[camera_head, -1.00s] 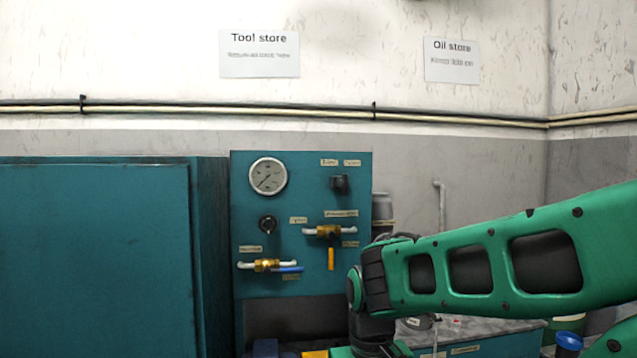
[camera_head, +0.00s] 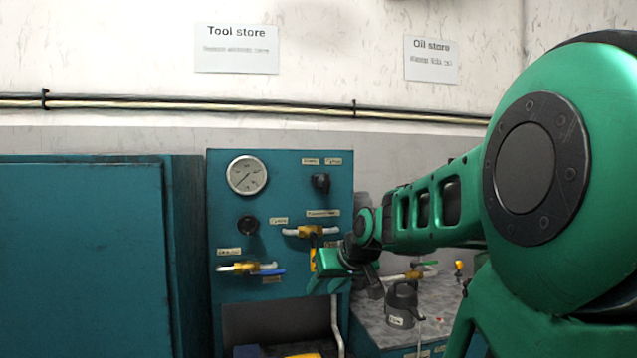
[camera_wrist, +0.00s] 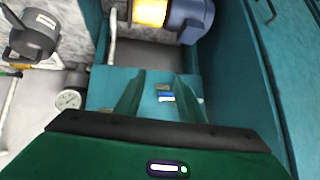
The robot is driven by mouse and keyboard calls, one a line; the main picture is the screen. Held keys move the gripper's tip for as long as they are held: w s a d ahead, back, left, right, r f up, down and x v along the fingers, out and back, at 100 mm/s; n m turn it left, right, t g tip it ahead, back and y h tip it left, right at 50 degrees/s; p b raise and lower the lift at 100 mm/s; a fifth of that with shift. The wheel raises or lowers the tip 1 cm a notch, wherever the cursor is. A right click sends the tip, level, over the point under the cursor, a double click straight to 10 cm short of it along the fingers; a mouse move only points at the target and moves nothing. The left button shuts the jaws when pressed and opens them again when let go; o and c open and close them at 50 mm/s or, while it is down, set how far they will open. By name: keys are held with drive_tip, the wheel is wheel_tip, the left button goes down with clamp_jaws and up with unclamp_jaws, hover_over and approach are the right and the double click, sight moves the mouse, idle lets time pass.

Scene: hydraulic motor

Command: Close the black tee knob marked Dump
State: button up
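Two black knobs are on the teal panel (camera_head: 225,310). The upper right knob (camera_head: 320,183) sticks out below two small labels; the round lower left knob (camera_head: 247,225) has a label at its right. The lettering is too small to read, so I cannot tell which is marked Dump. My gripper (camera_head: 318,286) is in front of the panel's lower right part, below both knobs and beside the yellow lever (camera_head: 312,260). In the wrist view my gripper (camera_wrist: 159,88) has its green fingers apart with nothing seen between them. The knobs are not clear in that view.
A pressure gauge (camera_head: 247,175) is at the panel's upper left. Brass valves with white levers (camera_head: 296,232) and a blue lever (camera_head: 268,272) stick out below. A dark jug (camera_head: 402,306) stands on the bench at right. A teal cabinet (camera_head: 80,255) stands at left.

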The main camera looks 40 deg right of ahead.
drive_tip(key=w+d+r+t+h, duration=0.2)
drive_tip(key=w+d+r+t, duration=0.2)
drive_tip(key=d+r, duration=0.6)
drive_tip(key=n+t+h, duration=0.1)
drive_tip(key=t+h, duration=0.1)
drive_tip(key=t, duration=0.2)
approach(328, 179)
drive_tip(key=x, duration=0.9)
drive_tip(key=shift+d+r, duration=0.1)
drive_tip(key=shift+r, duration=0.1)
clamp_jaws()
drive_tip(key=shift+f, duration=0.1)
